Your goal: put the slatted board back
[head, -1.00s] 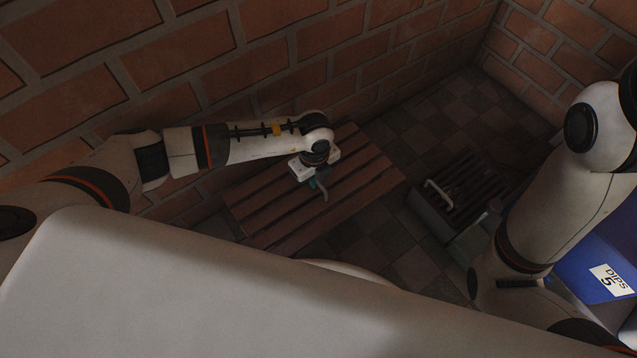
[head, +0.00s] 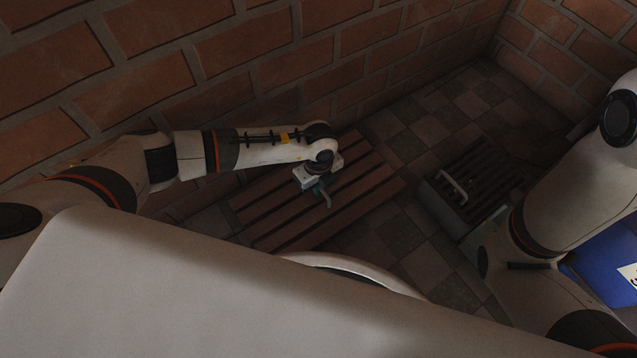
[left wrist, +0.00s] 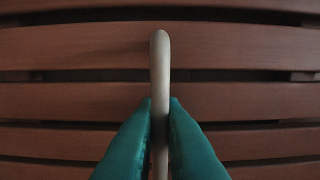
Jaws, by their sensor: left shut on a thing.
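The slatted board (head: 281,222) has reddish-brown slats with dark gaps. It lies low beside the brick wall, under my left arm in the head view. Its slats (left wrist: 80,101) fill the left wrist view. My left gripper (head: 320,187) is over the middle of the board. Its teal fingers (left wrist: 160,130) are shut on a pale upright handle (left wrist: 160,65), which stands out from the slats. I cannot tell whether the board touches the floor. My right gripper is out of view; only its arm shows.
A dark slatted box (head: 487,188) with a pale handle (head: 455,186) on top stands on the tiled floor to the right. A blue box (head: 606,272) is at the far right, partly behind my right arm. Brick walls (head: 270,40) close off the back. Bare tiles (head: 400,232) lie between board and slatted box.

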